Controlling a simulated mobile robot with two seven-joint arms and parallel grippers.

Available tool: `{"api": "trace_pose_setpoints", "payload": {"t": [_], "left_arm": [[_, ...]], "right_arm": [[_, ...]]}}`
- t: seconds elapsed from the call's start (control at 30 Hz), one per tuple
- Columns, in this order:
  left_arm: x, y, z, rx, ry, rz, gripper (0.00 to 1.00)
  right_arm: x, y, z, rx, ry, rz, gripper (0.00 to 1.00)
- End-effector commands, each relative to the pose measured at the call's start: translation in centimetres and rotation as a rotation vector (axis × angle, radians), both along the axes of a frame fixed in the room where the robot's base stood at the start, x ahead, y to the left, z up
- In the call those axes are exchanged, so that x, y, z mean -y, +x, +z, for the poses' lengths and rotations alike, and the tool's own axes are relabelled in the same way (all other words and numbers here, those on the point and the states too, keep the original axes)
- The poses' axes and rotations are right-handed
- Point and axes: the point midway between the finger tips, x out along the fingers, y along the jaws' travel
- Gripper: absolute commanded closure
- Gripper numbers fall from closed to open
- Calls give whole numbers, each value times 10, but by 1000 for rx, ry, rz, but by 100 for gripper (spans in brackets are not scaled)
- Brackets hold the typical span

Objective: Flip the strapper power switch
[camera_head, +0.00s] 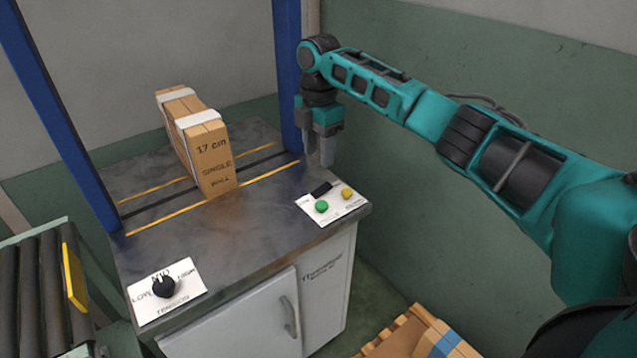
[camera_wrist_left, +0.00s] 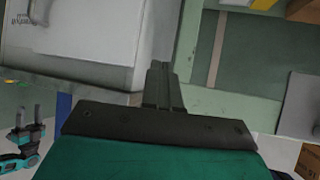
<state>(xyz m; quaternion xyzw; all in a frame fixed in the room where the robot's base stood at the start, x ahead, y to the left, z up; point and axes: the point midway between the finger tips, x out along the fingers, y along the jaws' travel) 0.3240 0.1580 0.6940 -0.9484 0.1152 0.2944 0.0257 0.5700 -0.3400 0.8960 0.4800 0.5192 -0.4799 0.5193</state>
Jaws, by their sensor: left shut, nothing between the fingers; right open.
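The strapper (camera_head: 200,262) is a grey-topped machine with blue posts. At its right front corner a white panel (camera_head: 333,212) carries a black switch (camera_head: 321,188), a green button (camera_head: 321,206) and a yellow button (camera_head: 347,193). Its label is too small to read. My right gripper (camera_head: 321,160) is open and empty, pointing down above and behind the black switch, apart from it. It also shows at the lower left of the left wrist view (camera_wrist_left: 29,112). My left gripper (camera_wrist_left: 158,68) is shut and empty near a white cabinet in that view; the head view does not show it.
A brown box (camera_head: 214,155) marked 17 cm stands on the strapper with white straps around it. A tension dial (camera_head: 164,286) is at the front left. A roller conveyor (camera_head: 35,290) is at the left, and wooden items (camera_head: 420,335) lie low at the bottom right.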

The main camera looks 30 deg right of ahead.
Motion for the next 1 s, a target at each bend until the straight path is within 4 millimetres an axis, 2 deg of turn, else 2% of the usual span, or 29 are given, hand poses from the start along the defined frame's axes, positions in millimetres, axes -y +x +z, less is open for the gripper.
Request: {"api": "trace_pose_setpoints", "payload": {"t": [0.03, 0.2, 0.4, 0.6, 0.87, 1.0], "left_arm": [[0, -1, -5, -5, 0, -2, 100], [4, -1, -5, -3, -5, -13, 100], [8, 2, -7, 0, -9, -21, 100], [8, 8, -2, 14, -9, -24, 100], [9, 9, 0, 19, -11, -23, 100], [8, 9, -1, 17, -11, -23, 100]], "right_arm": [[0, -1, -16, -5, -1, 0, 51], [0, -1, -52, -4, -1, 0, 51], [0, -1, -83, -3, -1, -1, 51], [0, 0, -95, 0, -1, 0, 51], [0, 0, -97, 1, -1, 0, 51], [0, 0, -96, 0, -1, 0, 62]]}}
